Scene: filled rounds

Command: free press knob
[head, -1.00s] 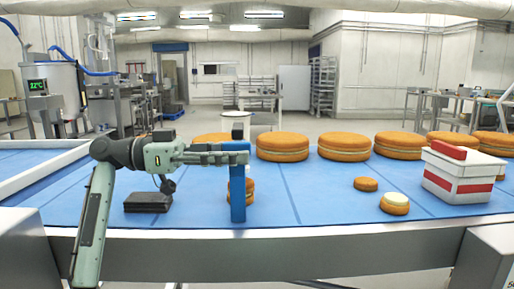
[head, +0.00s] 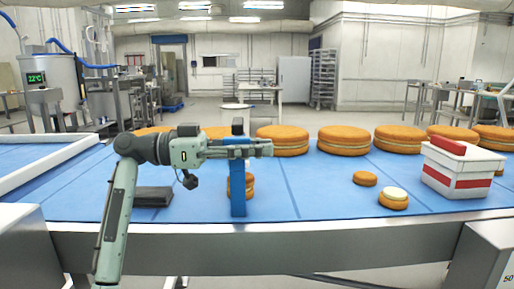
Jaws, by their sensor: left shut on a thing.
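A blue press (head: 238,198) stands upright near the front edge of the blue belt. Its black knob (head: 238,127) shows on top. My left gripper (head: 266,148) comes in level from the left, and its fingers reach across the press top, just under the knob's upper end. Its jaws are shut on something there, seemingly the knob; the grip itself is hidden. A filled round (head: 249,186) stands partly hidden behind the press post. My right gripper is not in view.
A dark block (head: 155,197) lies left of the press. A small round (head: 365,178) and a cream-topped round (head: 393,198) lie to the right, beside a white and red box (head: 460,170). Large rounds (head: 344,140) line the back.

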